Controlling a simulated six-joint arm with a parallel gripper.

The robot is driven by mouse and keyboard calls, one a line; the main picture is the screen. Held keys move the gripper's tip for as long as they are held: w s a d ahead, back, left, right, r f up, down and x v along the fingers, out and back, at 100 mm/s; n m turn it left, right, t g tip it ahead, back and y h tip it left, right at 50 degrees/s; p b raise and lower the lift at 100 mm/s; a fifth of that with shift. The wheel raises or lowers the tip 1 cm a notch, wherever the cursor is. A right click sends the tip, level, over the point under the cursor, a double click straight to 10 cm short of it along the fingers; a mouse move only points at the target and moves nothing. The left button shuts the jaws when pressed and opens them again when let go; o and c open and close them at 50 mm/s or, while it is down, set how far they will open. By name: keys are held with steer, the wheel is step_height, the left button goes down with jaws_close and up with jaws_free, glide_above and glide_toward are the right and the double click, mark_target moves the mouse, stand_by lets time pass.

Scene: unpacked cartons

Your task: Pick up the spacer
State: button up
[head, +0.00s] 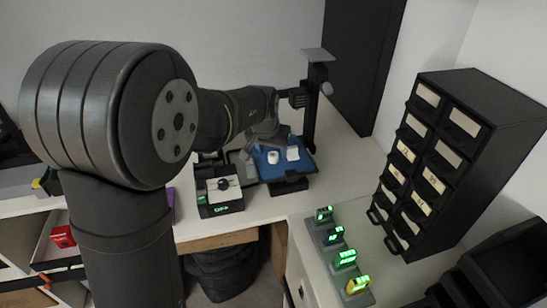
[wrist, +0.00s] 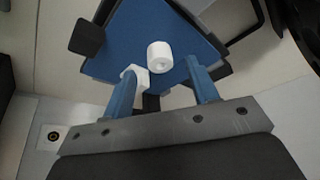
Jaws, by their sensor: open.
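The spacer looks to be the white round piece with a hole (wrist: 159,56) on the blue tray (wrist: 125,38) in the wrist view. A white nut-like piece (wrist: 134,77) lies nearer, beside my left fingertip and partly hidden by it. My gripper (wrist: 161,70) has two blue fingers spread apart with nothing held between them. The spacer shows just beyond the gap between the fingertips, apart from both. In the head view the blue tray (head: 266,170) carries a white round piece (head: 273,157) and another white piece (head: 293,154). My fingers are hard to make out there.
A dark device with a green display (head: 219,197) stands left of the tray. Several small lit displays (head: 344,259) line the counter at the front right. A black drawer cabinet (head: 440,165) stands at the right. A dark post (head: 312,115) rises behind the tray.

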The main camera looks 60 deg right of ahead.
steer(key=x, duration=0.2)
steer(key=shift+d+f, duration=0.15)
steer(key=shift+f, duration=0.15)
steer(key=shift+c, duration=0.4)
steer(key=c, duration=1)
steer(key=shift+o, duration=0.2)
steer(key=shift+r, duration=0.1)
